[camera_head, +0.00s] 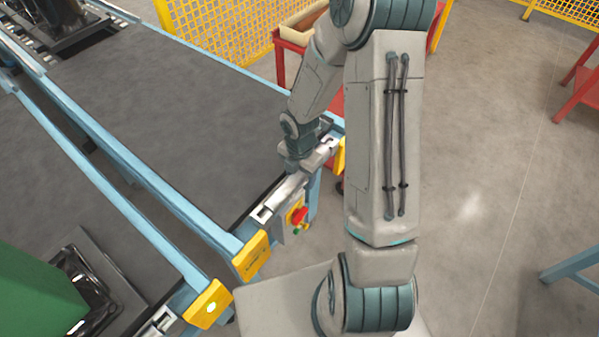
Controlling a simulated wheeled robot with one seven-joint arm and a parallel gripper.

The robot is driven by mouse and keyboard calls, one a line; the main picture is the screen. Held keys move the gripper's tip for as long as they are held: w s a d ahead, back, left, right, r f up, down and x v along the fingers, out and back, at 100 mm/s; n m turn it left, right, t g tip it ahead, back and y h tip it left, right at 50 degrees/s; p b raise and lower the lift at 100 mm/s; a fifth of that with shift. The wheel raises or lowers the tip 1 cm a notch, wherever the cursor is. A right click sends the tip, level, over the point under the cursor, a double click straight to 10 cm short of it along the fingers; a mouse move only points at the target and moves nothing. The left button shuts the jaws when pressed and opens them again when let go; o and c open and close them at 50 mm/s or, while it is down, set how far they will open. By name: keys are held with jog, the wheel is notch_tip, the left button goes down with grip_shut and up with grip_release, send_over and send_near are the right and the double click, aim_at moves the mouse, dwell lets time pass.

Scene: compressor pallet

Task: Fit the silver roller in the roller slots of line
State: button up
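The silver roller (285,192) lies along the near end of the grey conveyor line (190,100), between the end brackets. A pale bracket with a dark slot (262,213) is at its near end, and another bracket (328,147) is toward the far corner. My gripper (291,168) points down at the roller and touches or nearly touches it. My gripper and wrist hide part of the roller and its far end. The fingers are too small and covered to show whether they are closed on it. I cannot tell whether the roller's ends are seated in the slots.
A control box with a red button (297,216) hangs below the line's end. Yellow end caps (251,256) tip the blue rails. A second line with a green block (38,292) is at left. A red stand with a tray (300,28) is behind.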

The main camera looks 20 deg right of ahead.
aim_at(300, 173)
jog(key=shift+w+a, duration=0.1)
jog(key=shift+w, duration=0.05)
notch_tip(300, 173, up, 14)
jog(key=p, duration=0.2)
dwell(0.5)
dwell(0.4)
jog(key=s+r+m+t, duration=0.3)
jog(key=s+r+m, duration=1.1)
jog(key=m, duration=1.1)
jog(key=shift+s+a+r, duration=0.15)
jog(key=shift+s+r, duration=0.15)
jog(key=shift+s, duration=0.05)
